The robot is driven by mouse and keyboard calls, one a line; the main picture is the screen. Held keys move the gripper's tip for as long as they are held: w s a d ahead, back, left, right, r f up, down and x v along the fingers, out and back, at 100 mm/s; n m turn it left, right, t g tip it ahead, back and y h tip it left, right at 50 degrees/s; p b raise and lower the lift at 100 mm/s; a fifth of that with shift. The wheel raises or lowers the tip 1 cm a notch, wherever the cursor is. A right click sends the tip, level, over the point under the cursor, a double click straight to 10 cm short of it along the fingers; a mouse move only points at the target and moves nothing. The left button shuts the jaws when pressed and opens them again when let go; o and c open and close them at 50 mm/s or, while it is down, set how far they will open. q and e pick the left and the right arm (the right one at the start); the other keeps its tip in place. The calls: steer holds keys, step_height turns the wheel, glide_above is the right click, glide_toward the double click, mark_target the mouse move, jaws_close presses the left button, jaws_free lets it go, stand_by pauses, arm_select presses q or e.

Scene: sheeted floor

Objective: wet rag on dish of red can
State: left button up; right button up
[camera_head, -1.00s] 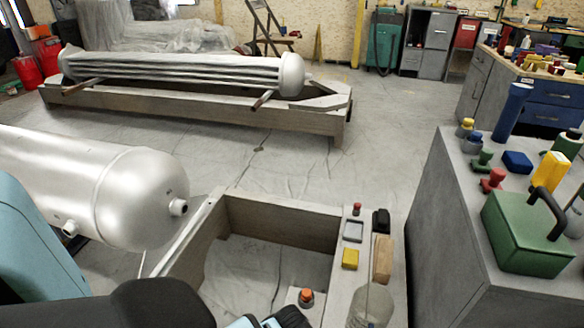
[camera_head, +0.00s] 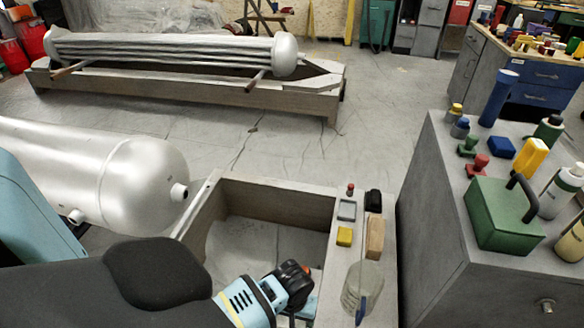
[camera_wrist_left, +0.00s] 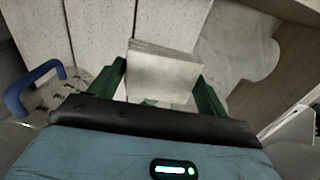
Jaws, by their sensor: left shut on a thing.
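My left gripper (camera_head: 290,290) is low at the front end of the wooden frame. In the left wrist view its green fingers (camera_wrist_left: 161,76) are shut on a pale block with a layered edge, which looks like a folded rag (camera_wrist_left: 165,70). Whether it is wet I cannot tell. In the head view the rag is hidden by the gripper. An orange-red top (camera_head: 296,267), probably the red can, shows just beyond the gripper. The gripper covers most of it. I cannot make out its dish. My right gripper is not in view.
A grey cabinet (camera_head: 430,215) carrying a green box (camera_head: 500,212) stands at right. A silver tank (camera_head: 130,185) lies at left.

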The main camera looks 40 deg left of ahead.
arm_select(q)
steer(key=shift+o, duration=1.4)
steer(key=shift+c, duration=0.8)
steer(key=w+d+r+m, duration=0.25)
steer(key=w+r, duration=0.35)
steer(key=r, duration=0.4)
steer(key=w+d+r+m, duration=0.1)
steer(key=w+d+r, duration=0.4)
steer(key=r, duration=0.5)
steer(key=s+a+r+m, duration=0.1)
steer(key=s+r, duration=0.2)
steer(key=r, duration=0.4)
steer(key=s+a+r+m, duration=0.1)
steer(key=s+a+r, duration=0.1)
steer(key=r, duration=0.6)
steer(key=shift+s+m, duration=0.35)
steer(key=shift+s, duration=0.45)
steer(key=shift+r, duration=0.1)
